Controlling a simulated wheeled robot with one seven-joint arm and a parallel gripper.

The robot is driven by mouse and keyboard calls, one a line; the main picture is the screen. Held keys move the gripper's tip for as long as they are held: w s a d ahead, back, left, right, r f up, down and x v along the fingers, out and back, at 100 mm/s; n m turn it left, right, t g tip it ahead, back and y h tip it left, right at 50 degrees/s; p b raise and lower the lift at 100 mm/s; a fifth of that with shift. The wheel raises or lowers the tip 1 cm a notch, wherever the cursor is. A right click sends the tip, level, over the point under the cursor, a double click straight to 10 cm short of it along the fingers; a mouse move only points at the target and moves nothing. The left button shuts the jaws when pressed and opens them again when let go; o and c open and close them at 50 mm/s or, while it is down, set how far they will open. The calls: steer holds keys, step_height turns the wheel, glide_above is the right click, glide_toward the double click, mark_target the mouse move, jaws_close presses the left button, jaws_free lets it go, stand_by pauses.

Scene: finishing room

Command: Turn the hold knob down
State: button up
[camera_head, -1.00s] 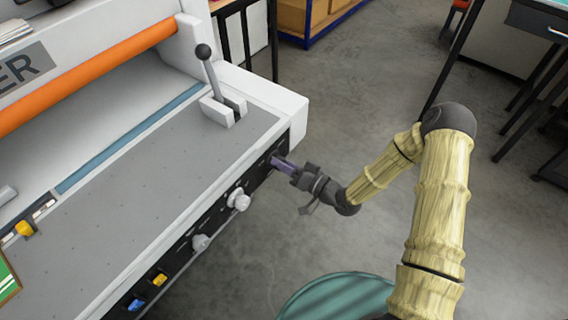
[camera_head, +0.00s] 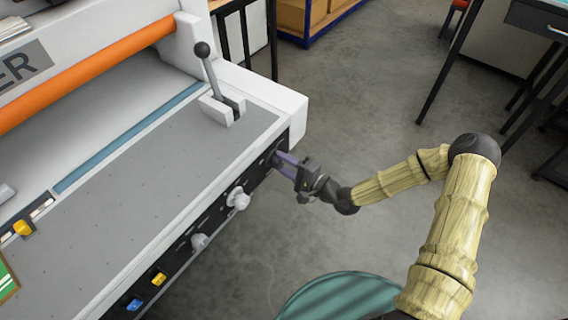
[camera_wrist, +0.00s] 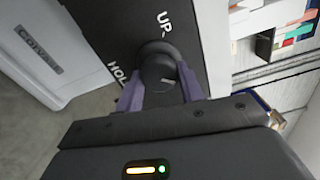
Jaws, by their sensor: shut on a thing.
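The hold knob (camera_wrist: 158,70) is a round black knob on the machine's dark front panel (camera_wrist: 105,25). In the wrist view the lettering "HOLD", partly hidden, and "UP" stand beside it, and a light mark shows on its face. My gripper (camera_wrist: 160,88) has its two purple fingers on either side of the knob, shut on it. In the head view my gripper (camera_head: 284,162) reaches the right end of the front panel. The knob itself is hidden there by the fingers.
Two pale knobs (camera_head: 238,198) and yellow and blue buttons (camera_head: 158,279) sit farther along the panel. A black-balled lever (camera_head: 208,70) stands on the machine top. A teal round seat (camera_head: 338,297) is below my arm. Grey floor is open to the right.

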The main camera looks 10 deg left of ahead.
steer(key=m, duration=0.4)
steer(key=shift+f+b, duration=0.15)
steer(key=shift+b, duration=0.25)
steer(key=o, duration=1)
steer(key=shift+c, duration=0.2)
steer(key=shift+d, duration=0.15)
steer(key=b+v, duration=0.1)
steer(key=v, duration=1.6)
steer(key=shift+b, duration=0.4)
steer(key=shift+d, duration=0.1)
